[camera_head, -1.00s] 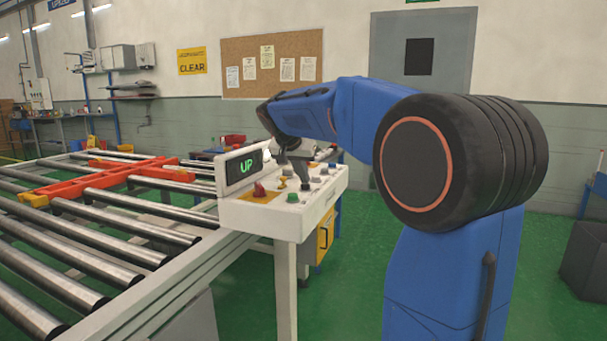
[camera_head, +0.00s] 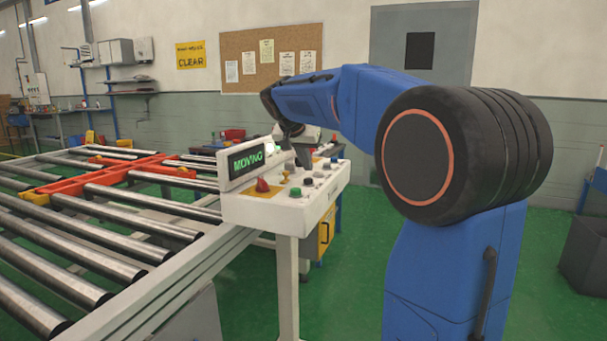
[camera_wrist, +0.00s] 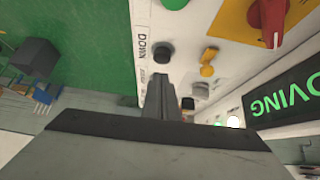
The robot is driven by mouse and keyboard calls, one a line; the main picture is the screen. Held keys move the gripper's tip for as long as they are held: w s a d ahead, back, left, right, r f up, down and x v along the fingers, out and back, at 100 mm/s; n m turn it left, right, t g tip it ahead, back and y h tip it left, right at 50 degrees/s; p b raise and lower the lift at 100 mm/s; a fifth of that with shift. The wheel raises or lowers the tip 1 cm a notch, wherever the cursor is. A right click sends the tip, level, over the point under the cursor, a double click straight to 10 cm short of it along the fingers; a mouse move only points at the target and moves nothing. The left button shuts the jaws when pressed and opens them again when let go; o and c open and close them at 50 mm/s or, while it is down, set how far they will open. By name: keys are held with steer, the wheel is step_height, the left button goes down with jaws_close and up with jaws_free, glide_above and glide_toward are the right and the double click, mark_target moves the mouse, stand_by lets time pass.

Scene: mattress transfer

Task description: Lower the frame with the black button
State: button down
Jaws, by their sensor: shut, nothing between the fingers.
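The black button (camera_wrist: 162,52) stands beside the label "DOWN" on the white control panel (camera_wrist: 222,25). In the head view the black button (camera_head: 307,181) is on the panel top, right of the green button. My gripper (camera_wrist: 157,77) is shut and empty, its tips just short of the black button in the wrist view. In the head view my gripper (camera_head: 303,162) hangs above the panel, apart from the button. The display (camera_head: 247,160) reads "MOVING" in green. The red-orange frame (camera_head: 100,172) lies among the conveyor rollers.
A red knob (camera_wrist: 270,18), a yellow knob (camera_wrist: 207,62) and a green button (camera_wrist: 175,3) sit near the black button. The roller conveyor (camera_head: 85,230) runs left of the panel. A dark bin (camera_head: 585,262) stands on the open green floor at right.

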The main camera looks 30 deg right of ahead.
steer(key=v, duration=1)
steer(key=s+a+f+n+y, duration=0.2)
steer(key=s+a+f+n, duration=0.1)
steer(key=s+f, duration=0.7)
steer(key=s+a+f+n+y, duration=0.2)
steer(key=s+a+f+n, duration=0.2)
steer(key=s+f, duration=0.7)
steer(key=s+a+f+n+y, duration=0.2)
steer(key=s+a+f, duration=0.4)
steer(key=s+f, duration=0.5)
steer(key=s+n, duration=0.1)
steer(key=s, duration=0.2)
steer(key=shift+a+f, duration=0.25)
steer(key=c, duration=2.4)
jaws_free()
steer(key=shift+c, duration=0.2)
